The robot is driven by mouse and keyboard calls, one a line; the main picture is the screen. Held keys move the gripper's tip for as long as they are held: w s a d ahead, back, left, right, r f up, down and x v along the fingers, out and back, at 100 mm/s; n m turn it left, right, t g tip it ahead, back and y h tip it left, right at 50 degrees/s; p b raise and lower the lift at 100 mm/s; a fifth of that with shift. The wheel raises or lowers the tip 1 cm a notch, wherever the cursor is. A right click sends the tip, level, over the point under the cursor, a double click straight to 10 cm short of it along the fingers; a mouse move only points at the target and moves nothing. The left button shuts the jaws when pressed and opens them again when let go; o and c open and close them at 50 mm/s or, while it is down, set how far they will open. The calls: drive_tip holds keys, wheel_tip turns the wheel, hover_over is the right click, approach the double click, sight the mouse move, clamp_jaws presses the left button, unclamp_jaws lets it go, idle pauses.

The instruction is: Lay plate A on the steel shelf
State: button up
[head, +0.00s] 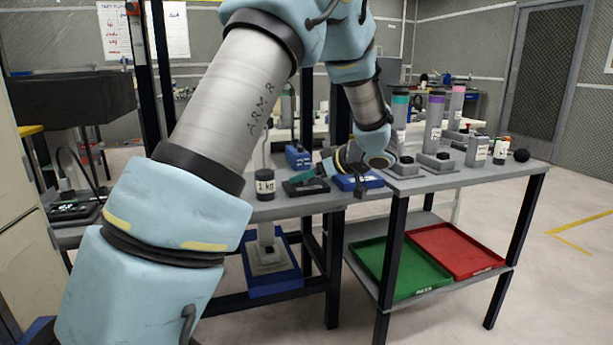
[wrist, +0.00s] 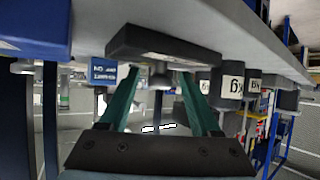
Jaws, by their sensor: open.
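My gripper (head: 312,174) reaches over the grey bench from the right, with teal fingers. In the wrist view my gripper (wrist: 162,80) is open, its two fingers apart. A flat dark plate (head: 305,187) lies on the bench by the fingertips. It also shows in the wrist view, where the picture is upside down, as a dark slab (wrist: 165,42) just ahead of the fingertips. I cannot read a letter on it, so I cannot tell whether it is plate A. A grey lower shelf (head: 350,233) under the right-hand bench may be the steel shelf.
A 1 kg weight (head: 265,184) stands left of the plate and a blue tray (head: 357,182) lies right of it. Several tall cylinders (head: 433,125) stand on the right-hand bench. Green (head: 390,268) and red (head: 455,251) trays occupy the lower shelf.

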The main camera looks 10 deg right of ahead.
drive_tip(key=shift+r, duration=0.1)
drive_tip(key=shift+s+d+r, duration=0.2)
drive_tip(key=v, duration=1.1)
drive_tip(key=shift+s+p, duration=0.15)
drive_tip(key=shift+p, duration=0.3)
